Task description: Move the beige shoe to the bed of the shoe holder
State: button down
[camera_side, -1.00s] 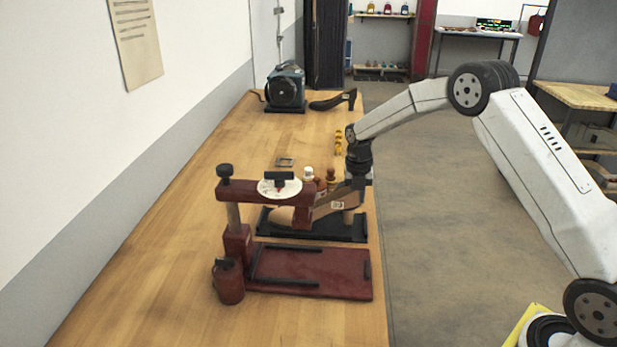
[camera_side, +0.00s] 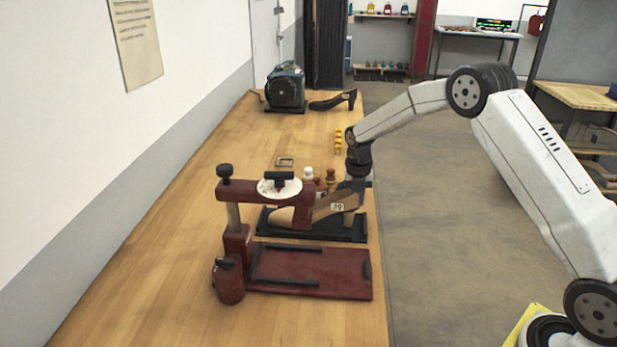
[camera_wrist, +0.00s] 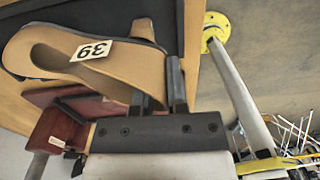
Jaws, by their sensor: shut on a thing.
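The beige shoe (camera_side: 324,207) is a heeled shoe with a "39" label. In the side view it is at the black board (camera_side: 330,233), partly hidden behind the holder's red arm; I cannot tell whether it touches the board. In the wrist view the shoe (camera_wrist: 45,45) shows large. My gripper (camera_side: 356,186) is shut on its rear part; the fingers (camera_wrist: 158,90) show in the wrist view. The red shoe holder has a flat, empty bed (camera_side: 325,268) with dark rails, nearer the camera. Its overhead arm (camera_side: 238,190) carries a white disc (camera_side: 280,188).
A red canister (camera_side: 228,283) stands left of the bed. Small bottles (camera_side: 308,174) and a metal buckle (camera_side: 285,161) lie behind the board. A dark machine (camera_side: 285,88) and a black heeled shoe (camera_side: 334,101) are at the far end. The left bench side is clear.

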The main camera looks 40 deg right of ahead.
jog(key=c, duration=0.6)
grip_release()
jog(key=shift+o, duration=0.2)
jog(key=shift+f, duration=0.1)
notch_tip(320, 180, up, 8)
jog(key=shift+a, duration=0.2)
